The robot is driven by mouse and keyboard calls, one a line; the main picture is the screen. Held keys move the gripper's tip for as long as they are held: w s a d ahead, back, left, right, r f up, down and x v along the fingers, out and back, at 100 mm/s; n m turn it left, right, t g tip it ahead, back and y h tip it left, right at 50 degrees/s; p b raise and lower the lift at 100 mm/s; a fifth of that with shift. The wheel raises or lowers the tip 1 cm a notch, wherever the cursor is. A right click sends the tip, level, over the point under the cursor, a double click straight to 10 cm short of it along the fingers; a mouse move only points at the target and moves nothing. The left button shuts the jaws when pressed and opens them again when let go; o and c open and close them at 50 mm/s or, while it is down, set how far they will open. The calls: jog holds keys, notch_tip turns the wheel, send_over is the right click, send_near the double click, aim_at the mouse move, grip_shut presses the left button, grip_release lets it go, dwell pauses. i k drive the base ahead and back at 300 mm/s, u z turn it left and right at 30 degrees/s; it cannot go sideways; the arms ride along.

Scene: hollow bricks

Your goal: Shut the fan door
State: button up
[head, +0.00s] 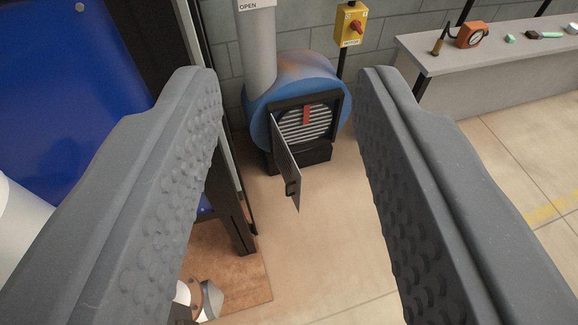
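The fan (270,97) is a blue round housing on a dark base, standing against the block wall in the upper middle. A square black frame on its front surrounds a striped grille (306,126) with a red strip on it. The fan door (285,168) is a dark flat panel, hinged at the left of the frame and swung open toward me. A small dark handle (292,188) shows on its free edge. My gripper (280,88) is open and empty. Its two grey studded fingers frame the fan and door from a distance, touching neither.
A grey pipe (257,45) labelled OPEN rises from the fan. A yellow switch box (351,25) with a red knob stands behind it. A grey bench (480,52) with small items is at right. A blue panel (65,100) and dark posts stand left. The floor (310,245) before the door is clear.

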aim_at(291, 175)
jog(key=i, duration=0.95)
jog(key=u, duration=0.05)
